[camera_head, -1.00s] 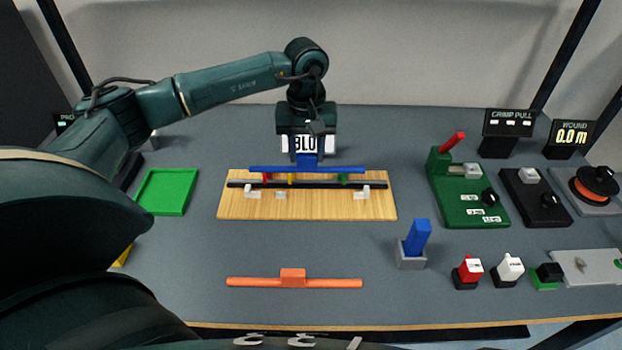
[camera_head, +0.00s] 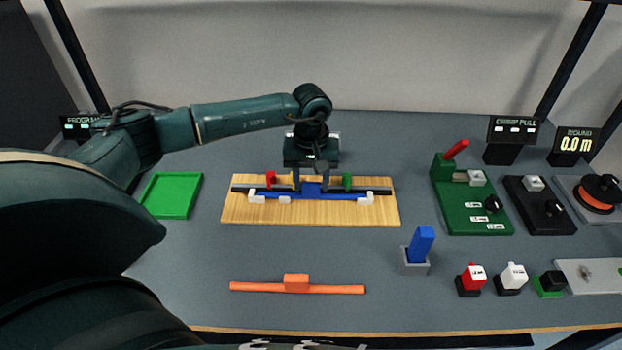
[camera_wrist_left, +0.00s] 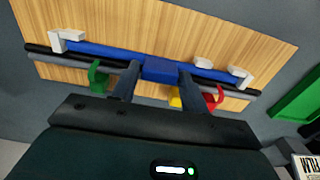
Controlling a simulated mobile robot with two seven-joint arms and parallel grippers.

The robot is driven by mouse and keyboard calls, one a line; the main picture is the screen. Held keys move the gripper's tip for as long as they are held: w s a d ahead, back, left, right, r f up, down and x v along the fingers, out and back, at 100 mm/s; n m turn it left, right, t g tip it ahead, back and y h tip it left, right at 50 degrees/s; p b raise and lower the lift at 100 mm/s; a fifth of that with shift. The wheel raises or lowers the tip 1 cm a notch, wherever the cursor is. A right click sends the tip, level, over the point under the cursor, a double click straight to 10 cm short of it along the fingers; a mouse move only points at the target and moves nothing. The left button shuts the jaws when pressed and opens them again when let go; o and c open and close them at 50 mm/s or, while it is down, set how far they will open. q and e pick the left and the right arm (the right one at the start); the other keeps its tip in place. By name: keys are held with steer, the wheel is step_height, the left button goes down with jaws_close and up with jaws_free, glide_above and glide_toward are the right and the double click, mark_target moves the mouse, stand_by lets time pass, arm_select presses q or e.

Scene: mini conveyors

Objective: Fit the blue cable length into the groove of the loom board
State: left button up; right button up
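The blue cable length (camera_head: 338,195) lies low along the wooden loom board (camera_head: 235,212), running between the white end clips, in front of a dark bar. Its blue middle block (camera_wrist_left: 162,69) shows in the left wrist view. I cannot tell how deep the cable sits in the groove. My left gripper (camera_head: 311,183) is lowered over the block, one finger on each side. In the left wrist view the fingers (camera_wrist_left: 158,76) look spread, with a small gap beside the block. My right gripper is not in view.
Red (camera_head: 270,179) and green (camera_head: 347,181) pieces stand along the board's back. An orange length (camera_head: 325,289) lies in front. A green tray (camera_head: 172,196) is at left, a blue piece in a grey holder (camera_head: 415,267) at right. The table between is clear.

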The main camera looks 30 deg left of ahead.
mark_target(311, 184)
arm_select(q)
steer(key=o, duration=0.3)
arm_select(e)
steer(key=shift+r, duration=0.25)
arm_select(q)
steer(key=shift+r+p, duration=0.3)
steer(key=shift+r, duration=0.35)
step_height(311, 184, up, 11)
steer(key=b, duration=0.1)
steer(key=shift+b, duration=0.3)
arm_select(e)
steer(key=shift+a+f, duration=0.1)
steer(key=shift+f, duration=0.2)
